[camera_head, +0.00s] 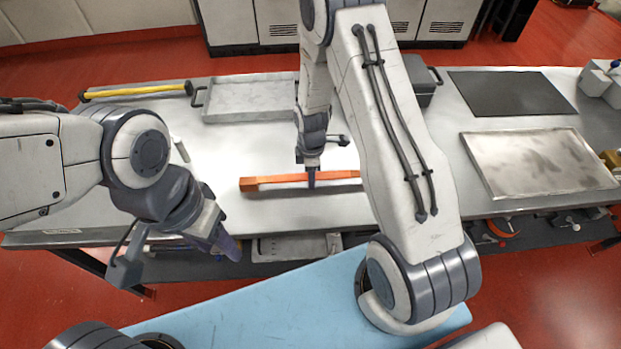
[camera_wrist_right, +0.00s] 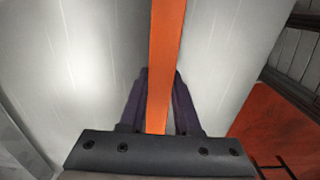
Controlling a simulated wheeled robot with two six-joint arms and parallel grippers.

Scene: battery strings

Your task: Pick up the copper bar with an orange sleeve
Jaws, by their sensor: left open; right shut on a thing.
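In the right wrist view the sleeve (camera_wrist_right: 166,60) runs between the two dark fingers (camera_wrist_right: 160,112). The bar's right end is partly hidden by my right arm. I cannot tell whether the bar is clear of the table. My left gripper (camera_head: 175,250) is open and empty at the left, near the table's front edge, well apart from the bar.
A grey tray (camera_head: 250,112) sits behind the bar, with a yellow-handled tool (camera_head: 135,91) to its left.

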